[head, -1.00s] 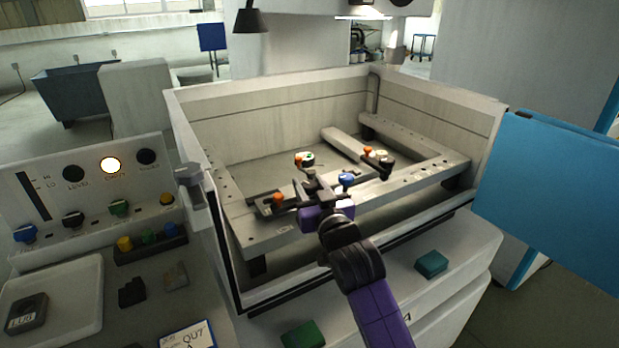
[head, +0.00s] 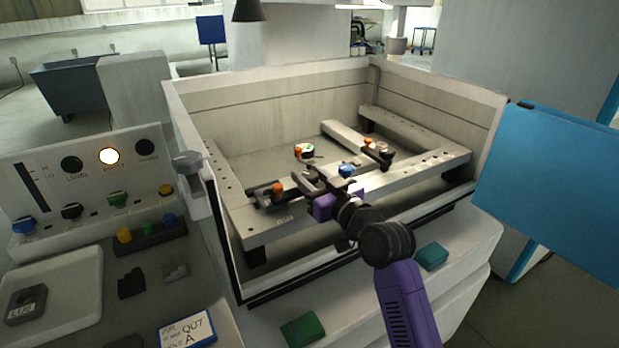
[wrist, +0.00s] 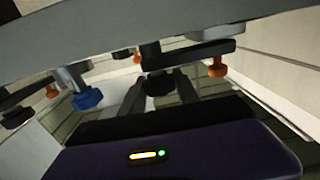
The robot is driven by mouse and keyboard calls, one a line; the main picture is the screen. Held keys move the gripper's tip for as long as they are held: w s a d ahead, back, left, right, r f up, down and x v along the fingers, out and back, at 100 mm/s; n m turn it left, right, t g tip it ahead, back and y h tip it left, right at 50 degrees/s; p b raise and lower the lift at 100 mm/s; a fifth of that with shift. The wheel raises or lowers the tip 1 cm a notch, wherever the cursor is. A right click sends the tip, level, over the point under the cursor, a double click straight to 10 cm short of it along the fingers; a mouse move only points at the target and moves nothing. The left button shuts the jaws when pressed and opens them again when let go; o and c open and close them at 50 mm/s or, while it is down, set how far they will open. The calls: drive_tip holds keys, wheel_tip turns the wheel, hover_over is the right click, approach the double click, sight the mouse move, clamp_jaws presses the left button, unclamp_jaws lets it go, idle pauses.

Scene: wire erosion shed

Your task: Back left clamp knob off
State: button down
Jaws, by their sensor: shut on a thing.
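My gripper (head: 312,176) reaches over the front rail (head: 400,182) of the frame in the machine tank. In the wrist view my gripper (wrist: 158,92) is shut on a dark knob (wrist: 156,84), one finger on each side. The knob sits on a dark clamp bar (wrist: 200,54) with an orange-headed screw (wrist: 217,68) at its end. In the head view this orange screw (head: 278,187) is left of my gripper. A blue knob (head: 346,170) stands just right of my gripper and also shows in the wrist view (wrist: 88,98). The fingers mostly hide the held knob in the head view.
Clamp parts with orange screws (head: 300,151) and (head: 369,142) are farther back. The tank wall (head: 280,95) surrounds the frame. A control panel (head: 90,195) and a white tray (head: 55,300) are at left. A blue panel (head: 550,190) is at right; a green block (head: 302,330) lies in front.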

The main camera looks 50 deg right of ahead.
sight(314, 181)
drive_tip(key=c, duration=1.2)
unclamp_jaws()
drive_tip(key=shift+o, duration=0.2)
drive_tip(key=shift+b+v, duration=0.65)
drive_tip(key=shift+v, duration=3.25)
drive_tip(key=shift+o, duration=0.2)
